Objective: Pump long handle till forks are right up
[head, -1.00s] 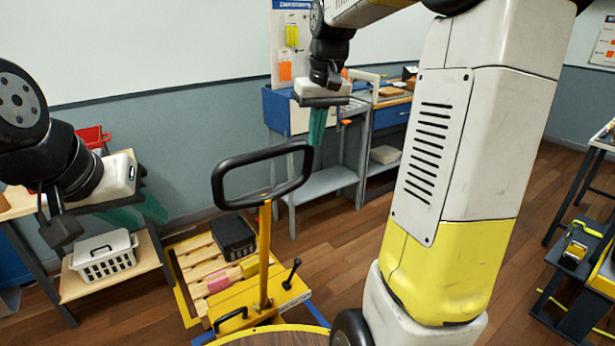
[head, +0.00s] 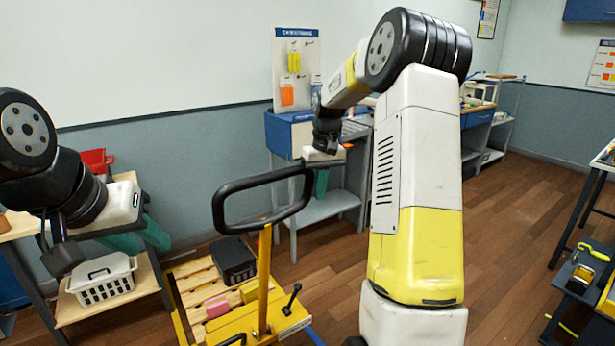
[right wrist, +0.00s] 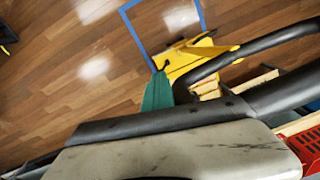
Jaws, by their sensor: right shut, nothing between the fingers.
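The pallet truck has a black loop handle (head: 230,222) on a yellow tiller (head: 264,280), standing nearly upright above a yellow body (head: 232,324). Its forks are hidden beneath a wooden pallet (head: 197,270), so their height cannot be told. My right gripper (head: 321,184) is shut and empty, its teal fingers pointing down at the loop's right end; whether they touch it cannot be told. In the right wrist view the fingers (right wrist: 157,92) show close by the black handle (right wrist: 250,57). My left gripper (head: 142,238) is open and empty, left of the handle.
The pallet carries a black crate (head: 234,260) and pink (head: 217,306) and yellow blocks. A shelf with a white basket (head: 102,282) and a red bin (head: 97,161) stands left. A blue workbench (head: 290,132) is behind.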

